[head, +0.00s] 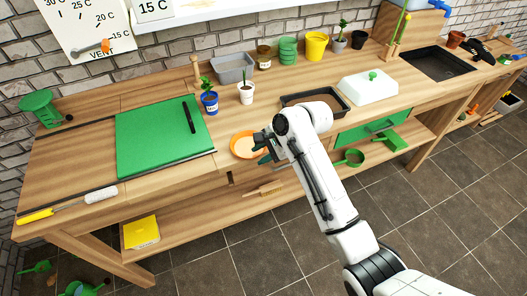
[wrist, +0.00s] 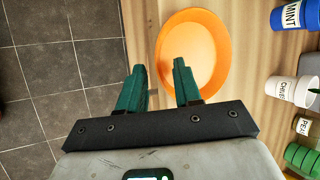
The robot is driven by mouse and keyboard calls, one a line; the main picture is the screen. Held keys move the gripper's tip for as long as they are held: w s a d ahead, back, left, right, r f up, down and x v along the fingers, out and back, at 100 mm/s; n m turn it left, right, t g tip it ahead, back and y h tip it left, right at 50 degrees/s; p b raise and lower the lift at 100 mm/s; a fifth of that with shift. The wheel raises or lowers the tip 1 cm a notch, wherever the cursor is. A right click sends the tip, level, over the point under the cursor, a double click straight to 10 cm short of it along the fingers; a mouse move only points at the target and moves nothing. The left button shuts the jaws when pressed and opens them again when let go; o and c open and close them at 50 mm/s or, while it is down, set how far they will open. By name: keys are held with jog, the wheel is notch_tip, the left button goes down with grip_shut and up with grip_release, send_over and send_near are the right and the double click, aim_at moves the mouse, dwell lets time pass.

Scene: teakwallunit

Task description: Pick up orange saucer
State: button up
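The orange saucer (head: 243,144) lies on the wooden bench near its front edge, right of the green mat. In the wrist view my gripper (wrist: 160,66) is open and empty. Its right finger overlaps the saucer's near left part; its left finger is outside the rim. Whether a finger touches the saucer I cannot tell.
A blue mint pot (head: 209,102) and a white chives pot (head: 246,94) stand behind the saucer. A dark soil tray (head: 336,95) is at right, the green mat (head: 150,140) at left. A lower shelf (head: 215,207) holds several tools.

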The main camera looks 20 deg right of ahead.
grip_shut()
jog(key=shift+s, duration=0.1)
dwell(0.3)
jog(key=shift+s+a+p, duration=0.1)
jog(key=shift+s+p, duration=0.55)
jog(key=shift+s, duration=0.3)
grip_release()
